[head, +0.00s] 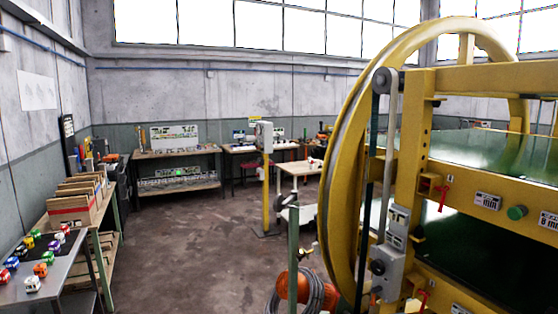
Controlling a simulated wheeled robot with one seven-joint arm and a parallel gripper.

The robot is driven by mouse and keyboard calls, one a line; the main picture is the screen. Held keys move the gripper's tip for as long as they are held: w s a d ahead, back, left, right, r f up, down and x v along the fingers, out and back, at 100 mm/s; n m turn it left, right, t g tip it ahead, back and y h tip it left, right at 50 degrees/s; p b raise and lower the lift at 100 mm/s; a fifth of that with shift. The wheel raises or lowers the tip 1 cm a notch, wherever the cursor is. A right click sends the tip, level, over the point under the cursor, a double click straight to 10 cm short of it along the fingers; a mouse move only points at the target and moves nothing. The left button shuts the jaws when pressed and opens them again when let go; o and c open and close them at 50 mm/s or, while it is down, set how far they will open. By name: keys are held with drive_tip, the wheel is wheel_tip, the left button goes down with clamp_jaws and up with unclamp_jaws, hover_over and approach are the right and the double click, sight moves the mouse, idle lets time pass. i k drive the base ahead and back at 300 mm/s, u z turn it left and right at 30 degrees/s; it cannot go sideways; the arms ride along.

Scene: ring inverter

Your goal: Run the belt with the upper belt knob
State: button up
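The yellow ring inverter (345,150) fills the right side of the head view, with a large upright ring and a frame. Two dark green, glossy belt-like surfaces show in it, an upper one (470,148) and a lower one (490,255). A round green knob (516,212) sits on the yellow beam between them, flanked by white labels (487,201). A grey box (390,270) on the frame's near post carries a dark round knob (378,267). I cannot tell from labels which knob is the upper belt knob. My gripper is not in view.
Red clamp handles (444,196) stick out from the frame. A coiled hose (310,295) and an orange object (288,284) lie by the ring's foot. A table with toy cars (32,284) stands at left. The middle floor (195,255) is clear.

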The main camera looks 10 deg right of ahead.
sight(315, 152)
drive_tip(key=u, duration=0.3)
drive_tip(key=k, duration=0.75)
drive_tip(key=u, duration=0.8)
drive_tip(key=i, duration=3.1)
drive_tip(key=z, duration=0.95)
drive_tip(key=i, duration=1)
drive_tip(key=z, duration=1.1)
